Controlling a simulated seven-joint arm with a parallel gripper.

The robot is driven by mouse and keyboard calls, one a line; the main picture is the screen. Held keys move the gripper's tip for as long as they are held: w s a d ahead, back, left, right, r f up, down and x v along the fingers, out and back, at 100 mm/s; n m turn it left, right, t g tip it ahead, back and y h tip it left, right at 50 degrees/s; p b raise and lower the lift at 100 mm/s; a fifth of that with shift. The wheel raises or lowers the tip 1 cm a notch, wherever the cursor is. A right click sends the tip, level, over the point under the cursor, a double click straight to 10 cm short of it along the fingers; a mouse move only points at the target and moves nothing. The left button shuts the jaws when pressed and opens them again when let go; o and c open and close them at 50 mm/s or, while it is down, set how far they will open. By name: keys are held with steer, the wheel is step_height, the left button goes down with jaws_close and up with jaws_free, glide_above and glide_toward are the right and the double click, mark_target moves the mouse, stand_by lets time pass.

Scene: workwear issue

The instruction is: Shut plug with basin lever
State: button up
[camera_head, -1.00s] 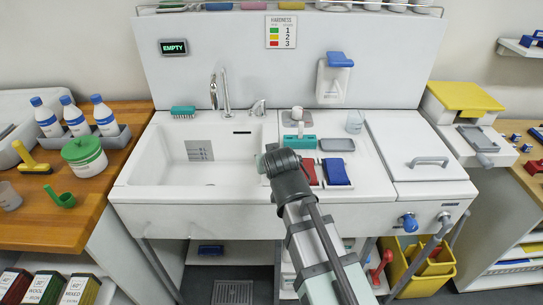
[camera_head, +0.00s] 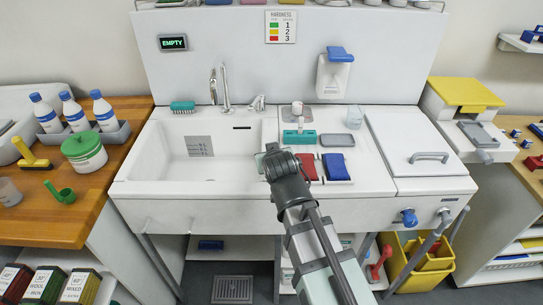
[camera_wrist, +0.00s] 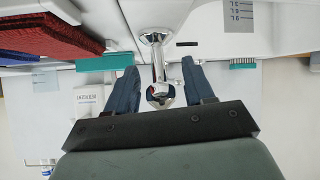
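In the head view my arm hides the fingers. The white basin (camera_head: 153,165) looks empty, and the display (camera_head: 173,43) reads EMPTY. The plug is not visible.
A green brush (camera_head: 182,107) lies left of the tap. Right of the basin are a teal block (camera_head: 299,137), red cloth (camera_head: 307,167), blue cloth (camera_head: 335,167) and grey dish (camera_head: 337,140). A soap dispenser (camera_head: 334,75) hangs on the back panel.

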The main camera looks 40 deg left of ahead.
steer(key=v, duration=0.7)
steer(key=shift+d+r, duration=0.15)
steer(key=shift+r, duration=0.05)
steer(key=shift+s, duration=0.15)
stand_by(0.5)
